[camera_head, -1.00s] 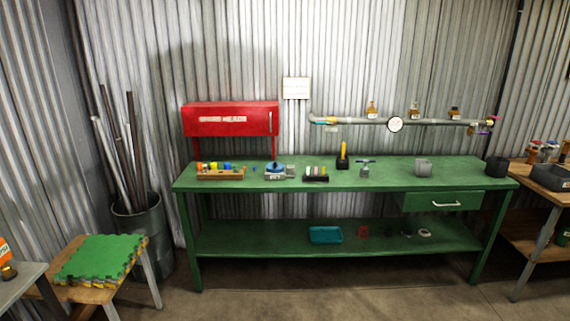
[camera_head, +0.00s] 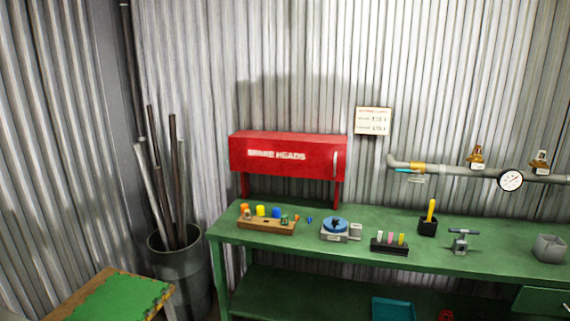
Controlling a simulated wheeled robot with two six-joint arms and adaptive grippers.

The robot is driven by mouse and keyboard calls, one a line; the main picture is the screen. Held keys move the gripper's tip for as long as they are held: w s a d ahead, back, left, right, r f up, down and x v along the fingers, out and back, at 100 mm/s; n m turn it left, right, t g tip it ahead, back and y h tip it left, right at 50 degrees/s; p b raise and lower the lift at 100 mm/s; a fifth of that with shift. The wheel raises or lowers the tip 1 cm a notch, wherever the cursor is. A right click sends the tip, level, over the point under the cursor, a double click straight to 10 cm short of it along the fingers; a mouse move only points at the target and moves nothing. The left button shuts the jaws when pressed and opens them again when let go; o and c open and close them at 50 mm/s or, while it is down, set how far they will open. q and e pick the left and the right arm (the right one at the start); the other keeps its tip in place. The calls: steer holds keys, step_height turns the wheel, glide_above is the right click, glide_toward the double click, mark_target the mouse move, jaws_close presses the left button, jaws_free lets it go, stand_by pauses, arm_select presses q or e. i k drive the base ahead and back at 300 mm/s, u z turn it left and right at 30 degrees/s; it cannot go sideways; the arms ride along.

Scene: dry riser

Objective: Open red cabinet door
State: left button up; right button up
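The red cabinet (camera_head: 250,143) stands on red legs at the back left of the green workbench, against the corrugated wall. White lettering runs across its front door (camera_head: 285,159). The door looks shut. A pale vertical handle (camera_head: 335,164) is at the right end of the door. Neither of my grippers shows in the head view.
The green workbench (camera_head: 400,260) holds a wooden rack of coloured pieces (camera_head: 266,226), a blue-topped device (camera_head: 335,227), a black holder (camera_head: 389,246) and a small vise-like tool (camera_head: 461,243). A bin of pipes (camera_head: 182,270) and a stool with a green mat (camera_head: 115,298) stand left.

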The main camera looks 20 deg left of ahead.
mark_target(309, 156)
steer(key=u, duration=0.55)
steer(key=k, duration=0.5)
steer(key=u, duration=0.25)
steer(key=i, duration=1.75)
steer(key=z, duration=1.4)
steer(key=i, duration=0.65)
steer(key=z, duration=0.55)
